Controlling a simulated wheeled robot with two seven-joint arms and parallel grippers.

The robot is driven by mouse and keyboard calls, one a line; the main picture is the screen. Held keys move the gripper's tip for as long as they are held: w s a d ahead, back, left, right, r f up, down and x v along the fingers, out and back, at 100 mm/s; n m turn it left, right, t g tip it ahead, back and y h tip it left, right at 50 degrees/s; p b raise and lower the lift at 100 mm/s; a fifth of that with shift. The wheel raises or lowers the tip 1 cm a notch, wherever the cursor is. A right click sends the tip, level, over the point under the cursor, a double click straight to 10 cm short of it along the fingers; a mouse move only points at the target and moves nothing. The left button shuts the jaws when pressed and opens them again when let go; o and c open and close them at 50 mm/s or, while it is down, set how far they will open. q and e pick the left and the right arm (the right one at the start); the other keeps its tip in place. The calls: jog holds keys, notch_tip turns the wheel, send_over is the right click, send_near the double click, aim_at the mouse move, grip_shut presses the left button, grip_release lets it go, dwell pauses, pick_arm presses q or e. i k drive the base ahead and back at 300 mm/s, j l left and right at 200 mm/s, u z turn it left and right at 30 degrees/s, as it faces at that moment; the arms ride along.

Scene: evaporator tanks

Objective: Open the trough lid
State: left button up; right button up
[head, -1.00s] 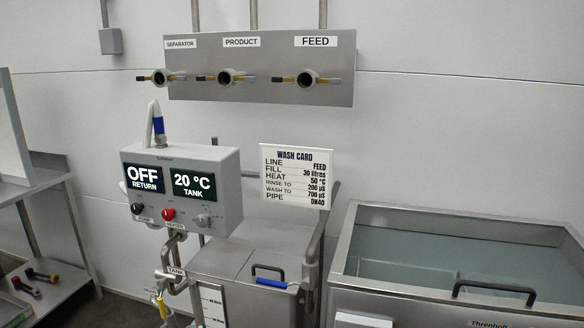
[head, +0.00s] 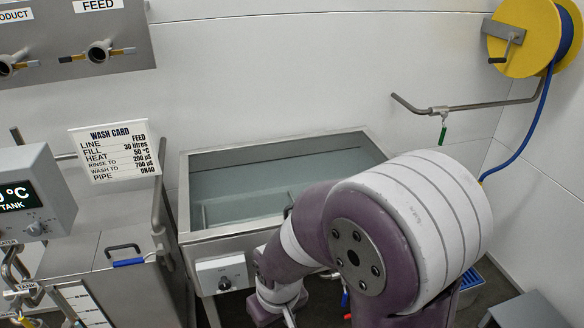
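The steel trough (head: 178,215) stands against the wall in the middle of the head view. Its top looks like a clear pane or an open basin with a pale bluish inside; I cannot tell which. A short piece of its dark front handle (head: 288,211) shows at the edge of my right arm. My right arm covers the trough's right front and the floor before it. No fingers of my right gripper can be made out. My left arm and gripper are outside the picture.
A tank with a blue-gripped handle (head: 127,262) stands left of the trough, below the wash card (head: 116,150) and control box (head: 38,195). A knob box (head: 222,274) sits on the trough's front. A yellow hose reel (head: 521,38) with a blue hose hangs right.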

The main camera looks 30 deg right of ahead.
aim_at(185, 237)
jog(key=i+l, duration=0.25)
jog(key=i, duration=0.2)
jog(key=i+z, duration=0.1)
jog(key=z, duration=0.3)
jog(key=i+z, duration=0.1)
jog(key=z, duration=0.35)
jog(key=i+z, duration=0.15)
jog(key=z, duration=0.25)
jog(key=i+z, duration=0.1)
jog(key=z, duration=0.3)
jog(key=j+z, duration=0.1)
jog(key=z, duration=1.05)
jog(key=i+j, duration=0.05)
